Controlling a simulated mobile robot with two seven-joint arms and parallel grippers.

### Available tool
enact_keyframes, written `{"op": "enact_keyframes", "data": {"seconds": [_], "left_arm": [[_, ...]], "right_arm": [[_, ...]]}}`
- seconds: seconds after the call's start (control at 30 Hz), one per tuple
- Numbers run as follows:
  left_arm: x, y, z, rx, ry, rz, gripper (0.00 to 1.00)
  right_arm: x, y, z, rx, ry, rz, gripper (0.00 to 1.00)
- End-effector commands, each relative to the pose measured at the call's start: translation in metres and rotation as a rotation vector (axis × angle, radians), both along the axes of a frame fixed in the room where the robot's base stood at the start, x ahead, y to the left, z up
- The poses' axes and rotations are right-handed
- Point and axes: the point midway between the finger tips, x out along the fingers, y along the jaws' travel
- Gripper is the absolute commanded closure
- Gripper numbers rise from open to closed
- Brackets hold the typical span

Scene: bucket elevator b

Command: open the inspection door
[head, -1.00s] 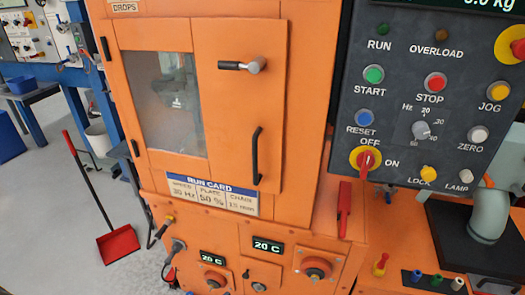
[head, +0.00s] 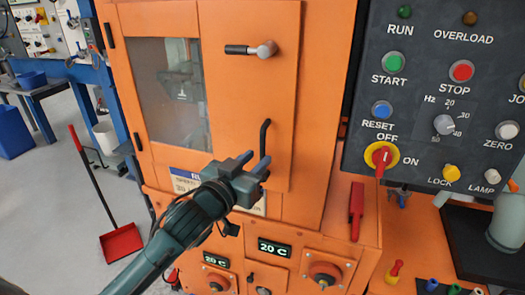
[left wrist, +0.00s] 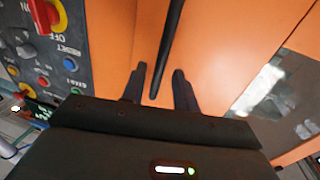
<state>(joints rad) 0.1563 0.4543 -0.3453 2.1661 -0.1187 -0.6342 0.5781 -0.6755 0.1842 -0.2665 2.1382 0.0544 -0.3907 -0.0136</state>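The orange inspection door (head: 228,100) is shut, with a grey window (head: 170,90) on its left side. A latch lever with a dark grip (head: 250,49) lies level near its top. A black vertical pull handle (head: 265,142) is on its right side. My left gripper (head: 252,163) is at the handle's lower end and open. In the left wrist view, the dark handle (left wrist: 167,50) runs down between the two fingertips (left wrist: 158,82); I cannot tell whether they touch it. My right gripper is not in view.
A dark control panel (head: 430,110) with buttons and a red-yellow switch (head: 381,158) stands to the right. A red lever (head: 356,210) and temperature displays (head: 274,248) sit below. A red dustpan (head: 121,242) stands on the floor at left.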

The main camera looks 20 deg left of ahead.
Motion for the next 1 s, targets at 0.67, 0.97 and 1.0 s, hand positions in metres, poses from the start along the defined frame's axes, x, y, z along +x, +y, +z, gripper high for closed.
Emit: {"op": "enact_keyframes", "data": {"seconds": [0.67, 0.97, 1.0], "left_arm": [[0.036, -0.009, -0.001, 0.001, 0.001, -0.001, 0.74], [0.036, -0.009, -0.001, 0.001, 0.001, -0.001, 0.99], [0.036, -0.009, -0.001, 0.001, 0.001, -0.001, 1.00]], "right_arm": [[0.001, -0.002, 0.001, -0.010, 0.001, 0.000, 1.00], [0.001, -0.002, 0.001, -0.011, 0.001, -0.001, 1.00], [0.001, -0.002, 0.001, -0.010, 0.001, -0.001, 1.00]]}}
